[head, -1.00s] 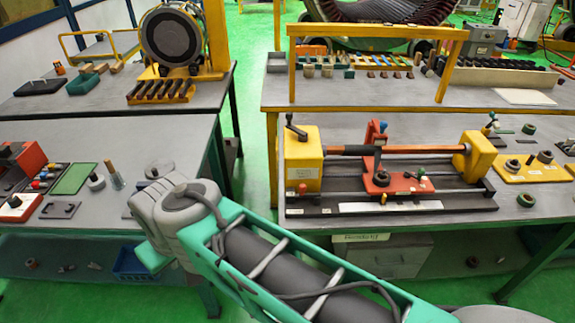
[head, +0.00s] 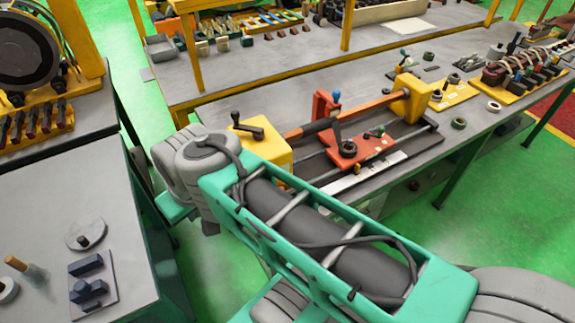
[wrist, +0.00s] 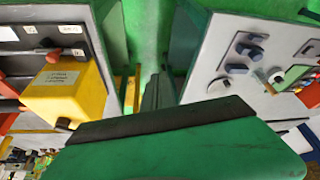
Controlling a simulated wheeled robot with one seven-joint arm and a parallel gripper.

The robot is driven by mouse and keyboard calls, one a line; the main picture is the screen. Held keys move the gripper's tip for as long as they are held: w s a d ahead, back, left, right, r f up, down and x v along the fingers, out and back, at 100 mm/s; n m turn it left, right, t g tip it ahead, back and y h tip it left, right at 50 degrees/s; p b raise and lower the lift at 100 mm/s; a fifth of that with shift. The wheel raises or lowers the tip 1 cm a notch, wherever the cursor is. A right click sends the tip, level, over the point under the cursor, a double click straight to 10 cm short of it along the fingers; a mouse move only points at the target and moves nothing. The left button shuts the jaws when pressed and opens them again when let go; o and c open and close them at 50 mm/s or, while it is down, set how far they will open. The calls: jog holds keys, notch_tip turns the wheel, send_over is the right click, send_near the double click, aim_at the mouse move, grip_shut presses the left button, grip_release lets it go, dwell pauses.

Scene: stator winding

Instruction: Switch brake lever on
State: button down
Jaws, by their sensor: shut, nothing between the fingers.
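The winding bench machine (head: 400,150) stands on the right table in the head view. Its near yellow block (head: 262,150) carries a black crank lever (head: 248,128). Its orange-red carriage (head: 362,150) carries a blue-tipped lever (head: 336,108) and a small green-knobbed lever (head: 377,131). I cannot tell which one is the brake lever, or its setting. In the wrist view the labelled yellow block (wrist: 65,92) is at upper left. My gripper, a green body with a black edge (wrist: 165,122), fills the bottom of the wrist view, shut and empty, apart from the machine.
The left table (head: 50,210) holds a grey disc (head: 85,233) and a plate with dark blocks (head: 92,288). A green floor gap (head: 140,90) separates the tables. A yellow frame post (head: 190,60) stands behind the machine.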

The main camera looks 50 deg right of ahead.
jog(key=shift+w+d, duration=0.15)
jog(key=shift+d, duration=0.05)
jog(key=w+d+f+m+b, duration=0.1)
jog(key=w+d+f+b, duration=0.1)
jog(key=d+f+b, duration=0.7)
jog(key=s+d+r+b, duration=0.2)
jog(key=s+d+r, duration=0.1)
jog(key=d, duration=0.4)
jog(key=s+d+r+b, duration=0.3)
jog(key=d+r, duration=0.2)
jog(key=d, duration=0.2)
jog(key=shift+s+d+m+h, duration=0.15)
jog(key=shift+s+m+h, duration=0.05)
jog(key=shift+m+h, duration=0.1)
